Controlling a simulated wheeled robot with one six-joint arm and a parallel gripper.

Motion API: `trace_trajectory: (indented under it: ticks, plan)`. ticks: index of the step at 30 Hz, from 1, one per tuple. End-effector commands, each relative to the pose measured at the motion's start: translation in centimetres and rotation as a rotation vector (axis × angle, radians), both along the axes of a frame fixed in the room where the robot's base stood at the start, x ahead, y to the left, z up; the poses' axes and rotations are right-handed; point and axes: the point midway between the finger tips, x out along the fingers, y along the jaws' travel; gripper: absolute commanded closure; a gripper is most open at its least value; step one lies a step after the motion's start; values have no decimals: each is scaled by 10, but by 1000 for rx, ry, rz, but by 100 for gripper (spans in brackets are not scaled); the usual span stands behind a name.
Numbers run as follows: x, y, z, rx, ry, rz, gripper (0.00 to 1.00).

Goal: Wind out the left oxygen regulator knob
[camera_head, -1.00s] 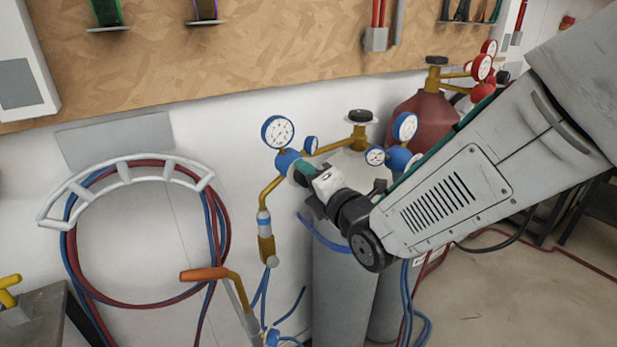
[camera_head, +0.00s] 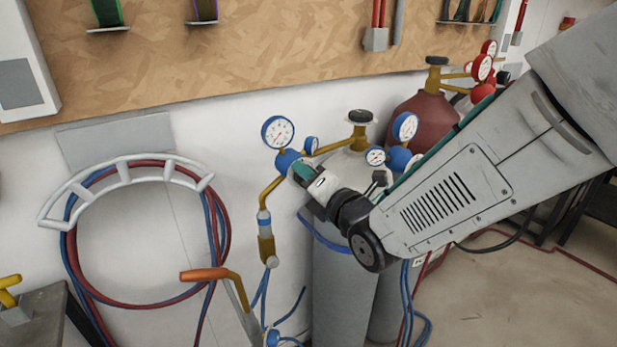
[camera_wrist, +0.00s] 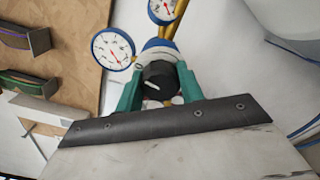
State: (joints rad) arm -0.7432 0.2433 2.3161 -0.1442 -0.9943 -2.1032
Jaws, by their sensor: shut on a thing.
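The left oxygen regulator (camera_head: 286,160) has a blue body and white-faced gauges with blue rims. In the wrist view its black knob (camera_wrist: 158,82) with a white mark faces the camera. My gripper (camera_head: 300,174) is at the front of this regulator. In the wrist view its two green fingers (camera_wrist: 158,90) sit on either side of the knob and are shut on it. The large gauge (camera_wrist: 113,50) is just left of the knob in the wrist view. In the head view the gripper hides the knob.
A second blue regulator (camera_head: 404,155) stands right, close behind my arm. A grey cylinder (camera_head: 338,260) is below the gripper. A torch with an orange handle (camera_head: 204,274) is at lower left. A hose rack (camera_head: 128,172) hangs on the wall. Floor at right is open.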

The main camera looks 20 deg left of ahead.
Motion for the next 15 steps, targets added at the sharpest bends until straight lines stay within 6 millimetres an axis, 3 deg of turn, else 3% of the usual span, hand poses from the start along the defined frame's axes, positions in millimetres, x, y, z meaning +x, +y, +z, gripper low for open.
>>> trace_trajectory:
  ticks: [1, 3, 15]
  plan:
    - [-1, 0, -2, -3, 3, 1, 54]
    - [-1, 0, -2, -3, 3, 1, 41]
    - [-8, -9, 0, -1, 1, 0, 41]
